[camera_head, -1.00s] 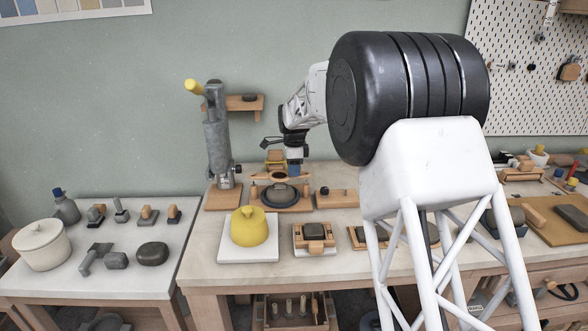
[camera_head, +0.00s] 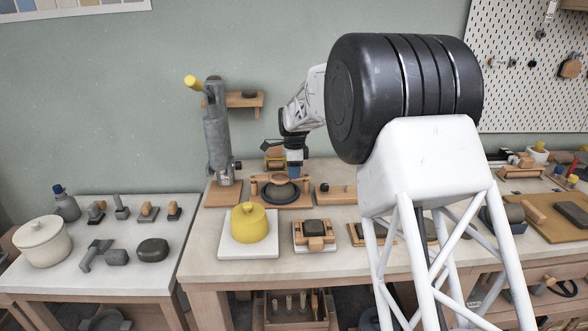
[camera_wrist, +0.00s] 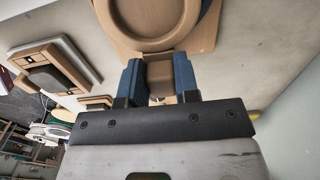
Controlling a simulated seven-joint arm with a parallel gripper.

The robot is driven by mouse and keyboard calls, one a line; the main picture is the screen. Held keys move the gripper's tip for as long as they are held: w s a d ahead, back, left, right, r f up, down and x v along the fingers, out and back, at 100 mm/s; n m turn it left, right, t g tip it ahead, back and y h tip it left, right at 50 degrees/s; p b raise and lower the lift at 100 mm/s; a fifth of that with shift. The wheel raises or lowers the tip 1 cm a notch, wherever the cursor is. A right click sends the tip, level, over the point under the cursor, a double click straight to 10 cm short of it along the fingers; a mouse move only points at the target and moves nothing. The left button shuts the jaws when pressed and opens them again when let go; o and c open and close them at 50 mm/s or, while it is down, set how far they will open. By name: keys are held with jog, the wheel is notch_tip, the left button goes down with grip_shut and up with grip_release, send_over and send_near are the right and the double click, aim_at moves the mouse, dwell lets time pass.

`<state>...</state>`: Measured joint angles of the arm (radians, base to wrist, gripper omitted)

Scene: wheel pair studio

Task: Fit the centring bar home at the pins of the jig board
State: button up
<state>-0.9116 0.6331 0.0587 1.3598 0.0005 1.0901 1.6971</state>
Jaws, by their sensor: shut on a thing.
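The jig board (camera_head: 297,203) is a wooden board on the bench, with a dark round piece (camera_head: 281,194) on it and short upright wooden pins, one at the left (camera_head: 254,189). The centring bar (camera_head: 270,179) is a pale wooden bar above the dark piece, across the board. My gripper (camera_head: 295,170) points down at the bar's right side. In the wrist view my gripper (camera_wrist: 158,78) has blue fingers shut on a wooden block, seemingly part of the bar (camera_wrist: 160,72). A round wooden shape fills the top there. Whether the bar touches the pins cannot be told.
A grey press with a yellow handle (camera_head: 217,140) stands left of the jig board. A yellow lidded pot (camera_head: 249,223) and a small wooden holder (camera_head: 314,233) stand in front. A wooden block (camera_head: 336,195) lies to the right. My own arm hides much of the right bench.

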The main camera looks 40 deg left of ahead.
jog(key=shift+f, duration=0.6)
dwell(1.6)
jog(key=o, duration=1)
jog(key=shift+r, duration=0.1)
jog(key=shift+r, duration=3.8)
